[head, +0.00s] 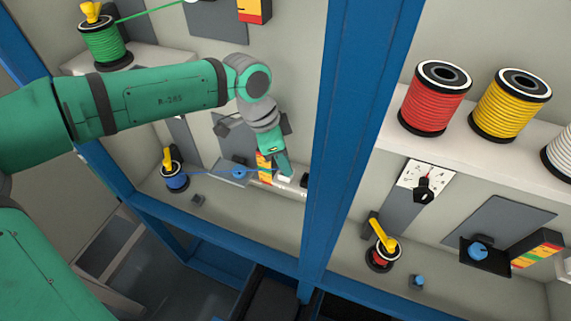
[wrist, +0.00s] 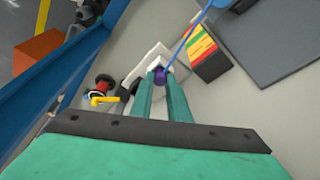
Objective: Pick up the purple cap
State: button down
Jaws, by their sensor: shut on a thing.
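The purple cap (wrist: 160,76) is a small dark purple piece at the tips of my two green fingers in the wrist view. My gripper (wrist: 161,85) is shut on it. A white fitting (wrist: 150,60) lies right by the cap; I cannot tell whether they touch. In the head view my gripper (head: 284,166) reaches down to the lower shelf beside a light cylindrical part (head: 291,184). The cap cannot be made out in the head view.
A blue cable (wrist: 188,38) runs close to the fingertips. A red, yellow and green block (wrist: 210,52) stands just right of them. A blue upright post (head: 345,130) stands right of my arm. A blue spool (head: 175,178) sits to the left.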

jog(key=shift+r, duration=0.5)
notch_tip(320, 180, up, 2)
jog(key=shift+r, duration=0.1)
jog(key=s+a+r, duration=0.3)
jog(key=s+r, duration=0.6)
jog(key=s, duration=0.4)
jog(key=shift+s+a+r, duration=0.25)
jog(key=shift+s+r, duration=0.1)
jog(key=shift+s, duration=0.05)
jog(key=shift+w, duration=0.1)
